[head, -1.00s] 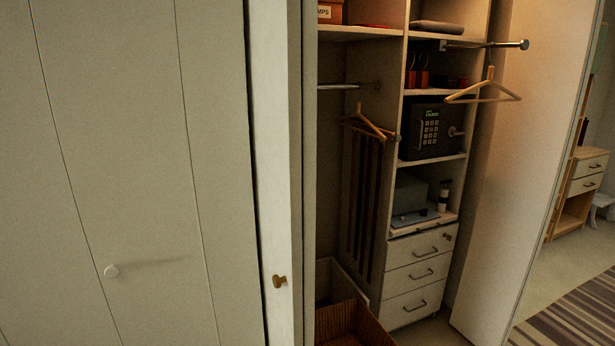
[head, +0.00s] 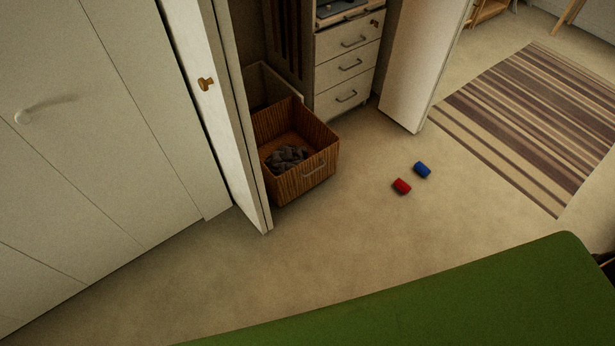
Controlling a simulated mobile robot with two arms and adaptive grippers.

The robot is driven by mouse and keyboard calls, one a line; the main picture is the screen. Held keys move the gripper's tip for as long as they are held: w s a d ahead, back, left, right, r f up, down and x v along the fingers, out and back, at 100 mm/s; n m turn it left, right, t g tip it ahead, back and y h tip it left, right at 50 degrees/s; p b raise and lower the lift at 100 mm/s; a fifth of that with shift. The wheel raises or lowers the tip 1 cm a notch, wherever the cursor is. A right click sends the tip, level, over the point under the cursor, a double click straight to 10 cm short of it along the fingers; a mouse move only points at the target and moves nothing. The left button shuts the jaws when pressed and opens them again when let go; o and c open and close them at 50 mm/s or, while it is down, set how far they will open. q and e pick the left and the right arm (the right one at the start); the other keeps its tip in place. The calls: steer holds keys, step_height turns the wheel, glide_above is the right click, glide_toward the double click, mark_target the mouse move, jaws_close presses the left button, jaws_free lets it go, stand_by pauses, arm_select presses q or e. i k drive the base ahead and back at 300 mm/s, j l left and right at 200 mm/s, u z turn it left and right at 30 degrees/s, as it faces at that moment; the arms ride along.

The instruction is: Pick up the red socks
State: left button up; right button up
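The red socks (head: 402,186) are a small red roll lying on the beige floor, right of the middle in the head view. A similar blue roll (head: 422,170) lies close beside them, a little farther back and to the right. Neither of my grippers shows in the head view, so nothing is seen touching the red socks.
An open wooden drawer box (head: 303,180) with dark grey cloth (head: 287,158) stands at the closet. White drawers (head: 347,65) and an open door (head: 410,75) are behind. A striped rug (head: 540,115) lies right. A green surface (head: 430,300) fills the front.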

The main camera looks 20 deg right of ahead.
mark_target(400, 183)
steer(key=z, duration=1.4)
